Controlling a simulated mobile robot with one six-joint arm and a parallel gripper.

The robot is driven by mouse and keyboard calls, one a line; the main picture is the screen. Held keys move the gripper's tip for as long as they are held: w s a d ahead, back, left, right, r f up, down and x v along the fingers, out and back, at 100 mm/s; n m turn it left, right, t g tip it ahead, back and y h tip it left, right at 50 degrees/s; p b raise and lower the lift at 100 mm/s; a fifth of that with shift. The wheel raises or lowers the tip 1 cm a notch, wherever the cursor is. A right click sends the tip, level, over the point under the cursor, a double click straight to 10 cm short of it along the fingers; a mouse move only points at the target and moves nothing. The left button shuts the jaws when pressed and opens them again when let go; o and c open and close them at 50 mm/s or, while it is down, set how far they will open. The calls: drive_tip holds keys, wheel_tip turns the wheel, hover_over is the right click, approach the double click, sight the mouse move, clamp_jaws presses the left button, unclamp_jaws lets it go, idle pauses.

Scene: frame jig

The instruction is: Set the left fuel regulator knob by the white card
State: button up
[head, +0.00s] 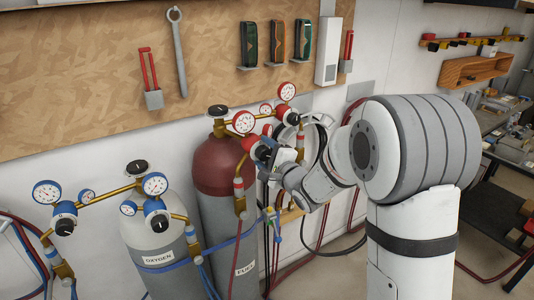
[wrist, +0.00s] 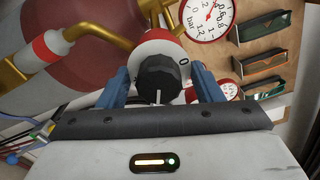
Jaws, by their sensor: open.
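The fuel regulator knob (wrist: 158,80) is black and ribbed, in front of a white-and-red dial plate marked 0 in the wrist view. A white line on the knob points down in that view. My gripper (wrist: 163,86) is open, with one blue finger on each side of the knob; contact cannot be told. In the head view my gripper (head: 267,153) is at the regulator beside the red fuel cylinder (head: 216,165), and covers much of the knob. A red-rimmed pressure gauge (wrist: 207,16) is above the knob. I cannot make out a white card for certain.
More red-rimmed gauges, such as one at the upper right (head: 287,92), and brass pipes are close around my gripper. The oxygen cylinder (head: 155,235) with blue gauges stands to the left. Hoses (head: 240,235) hang below. Tools and a white box (head: 327,50) are on the wall.

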drive_tip(key=b+v, duration=0.2)
drive_tip(key=v, duration=0.5)
drive_tip(key=shift+s+d, duration=0.2)
drive_tip(key=shift+s, duration=0.15)
drive_tip(key=s+d+f+n+g+h, duration=0.1)
drive_tip(key=s+d+n+g+h, duration=0.1)
drive_tip(key=s+d+n+h, duration=0.25)
drive_tip(key=s+d+f+n+g+h, duration=0.1)
drive_tip(key=s+d+n+g+h, duration=0.15)
drive_tip(key=d+h, duration=0.4)
drive_tip(key=s+d+f+n+g, duration=0.1)
drive_tip(key=s+n+g, duration=0.1)
drive_tip(key=s, duration=0.5)
drive_tip(key=s+d+f+n+g, duration=0.1)
drive_tip(key=s+n+g, duration=0.2)
drive_tip(key=s, duration=0.4)
drive_tip(key=s+d+f+n+g+y, duration=0.1)
drive_tip(key=s+n+g, duration=0.1)
drive_tip(key=s, duration=0.6)
drive_tip(key=shift+d+n, duration=0.35)
drive_tip(key=shift+n, duration=0.05)
drive_tip(key=shift+w, duration=0.1)
